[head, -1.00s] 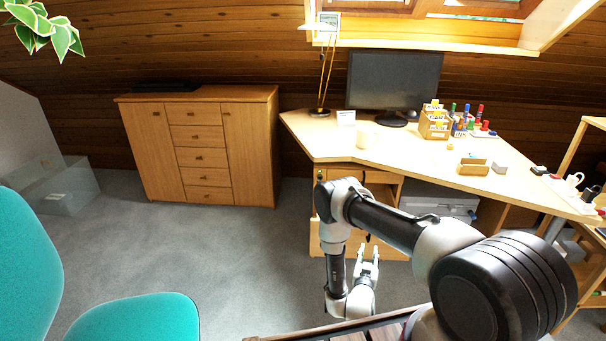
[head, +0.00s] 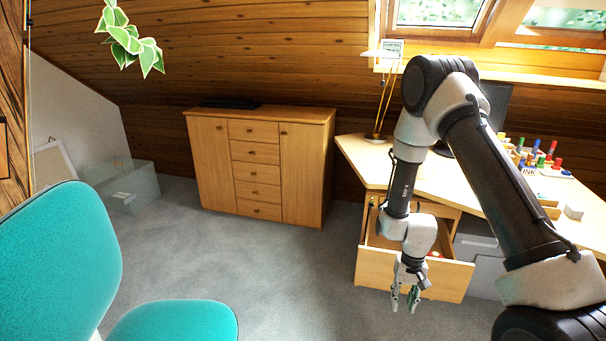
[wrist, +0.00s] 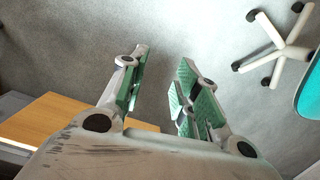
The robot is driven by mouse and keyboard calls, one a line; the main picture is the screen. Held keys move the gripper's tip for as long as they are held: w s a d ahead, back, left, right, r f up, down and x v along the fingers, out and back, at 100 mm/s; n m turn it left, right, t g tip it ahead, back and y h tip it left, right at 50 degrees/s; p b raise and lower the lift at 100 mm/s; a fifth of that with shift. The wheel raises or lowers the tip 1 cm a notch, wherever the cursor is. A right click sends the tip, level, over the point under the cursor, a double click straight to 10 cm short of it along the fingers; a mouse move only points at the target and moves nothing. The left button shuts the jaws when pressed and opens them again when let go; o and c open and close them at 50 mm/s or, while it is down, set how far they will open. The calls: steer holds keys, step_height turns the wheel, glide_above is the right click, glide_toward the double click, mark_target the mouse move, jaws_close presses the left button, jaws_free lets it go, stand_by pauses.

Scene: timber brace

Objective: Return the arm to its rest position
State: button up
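My gripper (head: 405,299) hangs at the end of my raised, folded arm, pointing down in front of the desk in the head view. In the wrist view my gripper (wrist: 160,85) shows its green-padded fingers spread apart, with only grey carpet between them. It holds nothing. The gripper hangs before the pulled-out desk drawer (head: 412,274); whether it touches the drawer front cannot be told.
The desk (head: 440,190) stands at the right, with a lamp (head: 382,110) and several markers (head: 537,150). A wooden cabinet (head: 262,165) is at the back. A teal chair (head: 65,250) is at the left. The carpet (head: 270,260) between them is clear.

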steer(key=s+d+r+t, duration=0.2)
steer(key=s+r, duration=0.4)
steer(key=r, duration=0.9)
steer(key=s+d+r+n+t, duration=0.1)
steer(key=s+r, duration=0.6)
steer(key=r, duration=0.8)
steer(key=s+d+r+t, duration=0.3)
steer(key=s+r, duration=0.3)
steer(key=r, duration=0.9)
steer(key=shift+s+d+r+n, duration=0.15)
steer(key=shift+s+d+n, duration=0.15)
steer(key=shift+s+d, duration=0.15)
